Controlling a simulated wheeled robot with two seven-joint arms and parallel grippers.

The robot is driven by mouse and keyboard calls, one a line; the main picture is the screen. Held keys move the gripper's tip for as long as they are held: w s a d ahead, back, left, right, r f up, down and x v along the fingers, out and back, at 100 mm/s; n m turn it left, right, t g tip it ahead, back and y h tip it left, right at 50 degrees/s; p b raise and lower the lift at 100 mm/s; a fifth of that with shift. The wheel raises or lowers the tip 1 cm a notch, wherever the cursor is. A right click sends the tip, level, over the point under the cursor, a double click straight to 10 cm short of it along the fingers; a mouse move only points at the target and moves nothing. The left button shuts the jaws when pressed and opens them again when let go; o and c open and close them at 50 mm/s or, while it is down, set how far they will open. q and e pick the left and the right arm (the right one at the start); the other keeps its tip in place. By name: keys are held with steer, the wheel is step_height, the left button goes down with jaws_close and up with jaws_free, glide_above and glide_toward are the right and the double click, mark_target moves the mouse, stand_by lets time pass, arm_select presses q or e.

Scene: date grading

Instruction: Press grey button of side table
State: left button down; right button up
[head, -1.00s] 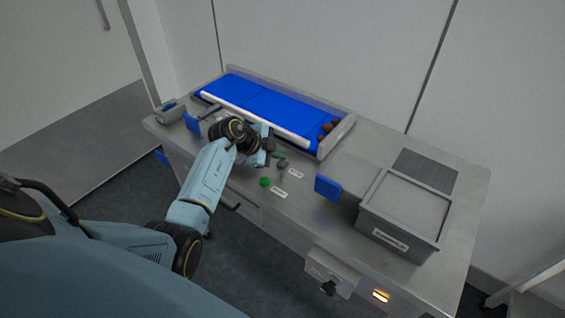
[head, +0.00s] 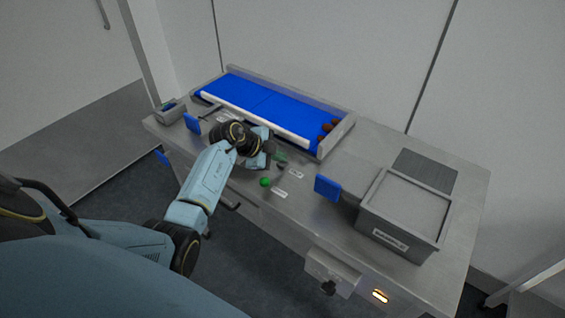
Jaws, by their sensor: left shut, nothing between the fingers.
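The side table (head: 235,192) is a metal table with a small green button (head: 265,182) near its front edge. A small dark grey button (head: 281,166) sits just behind the green one, beside a white label (head: 296,174). My left gripper (head: 279,157) is shut and empty, its tips right at the grey button and partly covering it. I cannot tell whether the tips touch the button. My right gripper is not in view.
A blue conveyor (head: 255,98) with several brown dates (head: 327,127) at its right end lies behind. A grey bin (head: 403,214) and a blue paddle (head: 327,188) stand to the right. A dark knob (head: 328,288) and a lit orange switch (head: 380,296) are on the front.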

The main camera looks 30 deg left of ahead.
mark_target(279, 164)
arm_select(q)
steer(key=shift+f, duration=0.45)
steer(key=shift+r, duration=0.1)
stand_by(0.4)
steer(key=shift+r+p, duration=0.8)
steer(key=shift+p, duration=0.25)
step_height(279, 164, up, 5)
steer(key=p, duration=0.6)
steer(key=shift+r, duration=0.1)
